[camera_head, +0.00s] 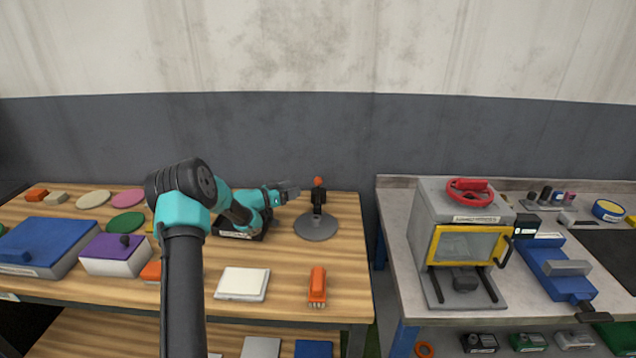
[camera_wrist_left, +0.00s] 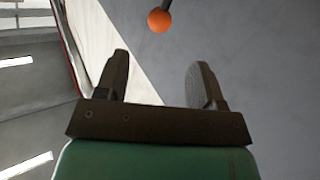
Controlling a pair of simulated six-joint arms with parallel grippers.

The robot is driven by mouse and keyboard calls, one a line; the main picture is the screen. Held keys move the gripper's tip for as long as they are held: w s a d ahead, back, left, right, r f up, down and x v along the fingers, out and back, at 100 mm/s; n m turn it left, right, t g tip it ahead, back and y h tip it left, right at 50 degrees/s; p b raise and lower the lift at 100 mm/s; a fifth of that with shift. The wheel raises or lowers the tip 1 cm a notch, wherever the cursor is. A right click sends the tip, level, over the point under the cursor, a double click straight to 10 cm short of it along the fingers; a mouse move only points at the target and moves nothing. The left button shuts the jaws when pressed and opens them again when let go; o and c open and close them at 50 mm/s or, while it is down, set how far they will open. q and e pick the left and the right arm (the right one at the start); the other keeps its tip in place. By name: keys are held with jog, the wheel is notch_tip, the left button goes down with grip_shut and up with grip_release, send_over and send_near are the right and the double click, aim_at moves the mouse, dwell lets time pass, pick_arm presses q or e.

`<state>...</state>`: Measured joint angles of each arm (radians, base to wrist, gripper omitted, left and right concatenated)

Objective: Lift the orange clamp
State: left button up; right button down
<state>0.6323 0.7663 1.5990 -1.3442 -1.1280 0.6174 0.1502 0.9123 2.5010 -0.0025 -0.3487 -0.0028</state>
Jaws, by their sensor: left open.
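A black upright piece with an orange ball on top (camera_head: 318,196) stands on a round grey base (camera_head: 316,228) near the table's back right edge. The orange ball (camera_wrist_left: 159,20) also shows in the left wrist view, beyond the fingers at the top. A separate orange piece (camera_head: 317,285) with a pale ribbed end lies nearer the front edge. I cannot tell for certain which is the orange clamp. My left gripper (camera_head: 291,190) is just left of the black upright piece, apart from it. Its two fingers are spread and empty in the wrist view (camera_wrist_left: 160,85).
A white block (camera_head: 242,283), a purple-lidded box (camera_head: 114,253) and a blue-lidded box (camera_head: 46,243) stand on the wooden table. A grey bench (camera_head: 395,215) with a yellow-framed oven (camera_head: 467,246) stands right, across a gap. The wall is close behind.

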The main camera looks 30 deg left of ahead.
aim_at(318, 181)
pick_arm(q)
jog(key=x, duration=1.1)
jog(key=shift+w+d, duration=0.15)
jog(key=shift+w, duration=0.1)
grip_shut()
